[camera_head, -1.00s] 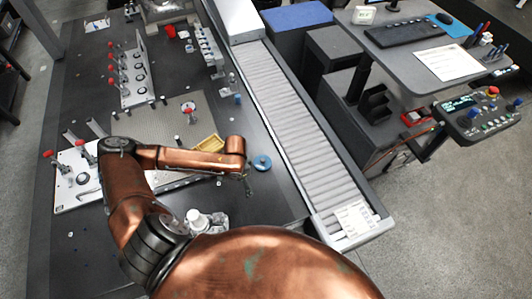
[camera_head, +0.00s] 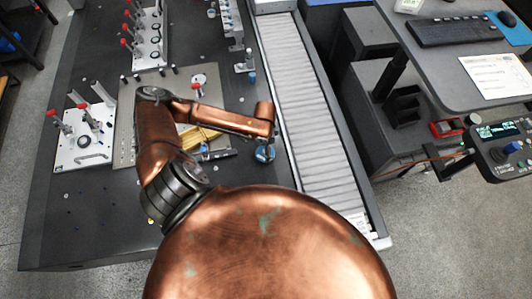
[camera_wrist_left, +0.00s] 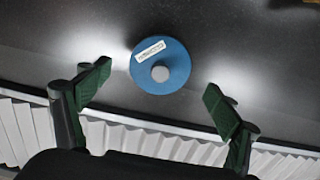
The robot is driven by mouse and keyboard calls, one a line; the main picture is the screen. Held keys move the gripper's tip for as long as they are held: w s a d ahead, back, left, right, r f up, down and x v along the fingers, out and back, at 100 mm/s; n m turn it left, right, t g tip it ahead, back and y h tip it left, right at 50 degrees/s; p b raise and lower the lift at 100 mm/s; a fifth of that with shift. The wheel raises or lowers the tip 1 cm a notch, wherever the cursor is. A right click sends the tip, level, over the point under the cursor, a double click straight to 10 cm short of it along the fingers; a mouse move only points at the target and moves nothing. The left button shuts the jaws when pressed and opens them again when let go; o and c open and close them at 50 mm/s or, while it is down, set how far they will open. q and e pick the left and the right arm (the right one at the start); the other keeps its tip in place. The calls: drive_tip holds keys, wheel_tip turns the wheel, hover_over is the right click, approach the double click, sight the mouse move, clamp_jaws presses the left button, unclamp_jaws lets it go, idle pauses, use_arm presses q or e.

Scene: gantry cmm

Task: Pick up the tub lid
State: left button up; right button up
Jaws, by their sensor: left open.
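The tub lid is a round blue disc (camera_wrist_left: 174,80) with a grey knob and a white label. In the left wrist view it lies on the dark table top, ahead of and between the fingers, not touched by either. In the head view the blue lid (camera_head: 264,154) shows just below the end of my copper left arm, near the table's right edge. My left gripper (camera_wrist_left: 158,92) is open with its green finger pads wide apart and nothing between them. In the head view the arm hides most of that gripper. My right gripper is not in view.
The roller conveyor (camera_head: 305,110) runs close beside the lid on the right. A yellow tray (camera_head: 200,137) lies left of the lid, partly behind my arm. A fixture plate (camera_head: 85,140) with red-topped clamps stands further left. A desk (camera_head: 440,60) is at the right.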

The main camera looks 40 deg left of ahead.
use_arm(q)
wheel_tip(320, 180, down, 3)
drive_tip(key=shift+f, duration=0.55)
drive_tip(key=c, duration=1.1)
drive_tip(key=shift+r, duration=0.1)
drive_tip(key=shift+c, duration=0.6)
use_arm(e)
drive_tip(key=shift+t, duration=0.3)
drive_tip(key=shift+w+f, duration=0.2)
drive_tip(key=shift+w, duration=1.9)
